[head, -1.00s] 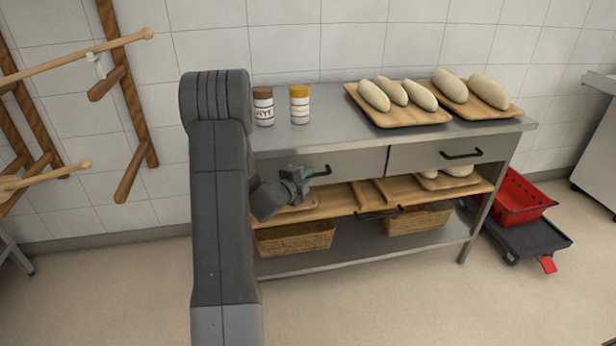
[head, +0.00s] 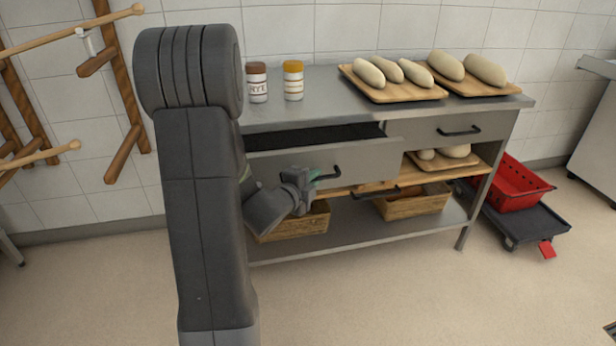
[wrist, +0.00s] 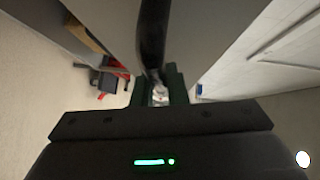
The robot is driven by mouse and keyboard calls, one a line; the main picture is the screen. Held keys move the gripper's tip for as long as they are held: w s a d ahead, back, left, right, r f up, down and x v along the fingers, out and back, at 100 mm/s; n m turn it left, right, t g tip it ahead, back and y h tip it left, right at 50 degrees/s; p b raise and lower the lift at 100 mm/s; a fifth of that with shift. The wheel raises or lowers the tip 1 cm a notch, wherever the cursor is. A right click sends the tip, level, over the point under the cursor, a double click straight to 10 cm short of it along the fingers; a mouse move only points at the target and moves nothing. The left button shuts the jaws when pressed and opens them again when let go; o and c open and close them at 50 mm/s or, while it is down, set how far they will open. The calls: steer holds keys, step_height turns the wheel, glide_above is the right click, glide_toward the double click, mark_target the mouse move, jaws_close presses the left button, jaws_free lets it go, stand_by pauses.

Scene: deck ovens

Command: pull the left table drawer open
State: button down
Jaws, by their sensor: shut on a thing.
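The left table drawer (head: 365,160) stands pulled out from the steel table (head: 400,110). Its dark inside (head: 315,136) shows behind the front panel. My gripper (head: 314,179) is shut on the drawer's black handle (head: 334,174), in front of the panel. In the wrist view the dark handle (wrist: 152,40) runs down between the fingers of my gripper (wrist: 159,92). My arm hides the left end of the drawer. The right drawer (head: 430,132) is closed, with its own black handle (head: 459,131).
Two jars (head: 293,82) and loaves on wooden boards (head: 395,95) stand on the tabletop. A shelf below carries another board (head: 445,162), with wooden crates (head: 412,204) underneath. A red crate (head: 515,186) on a dark dolly stands at the right. Floor in front is clear.

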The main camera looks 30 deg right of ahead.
steer(key=s+a+b, duration=0.3)
steer(key=s+b, duration=0.2)
steer(key=s, duration=0.9)
steer(key=shift+s+a, duration=0.25)
steer(key=shift+s, duration=0.1)
steer(key=c, duration=1.5)
jaws_free()
steer(key=shift+o, duration=0.2)
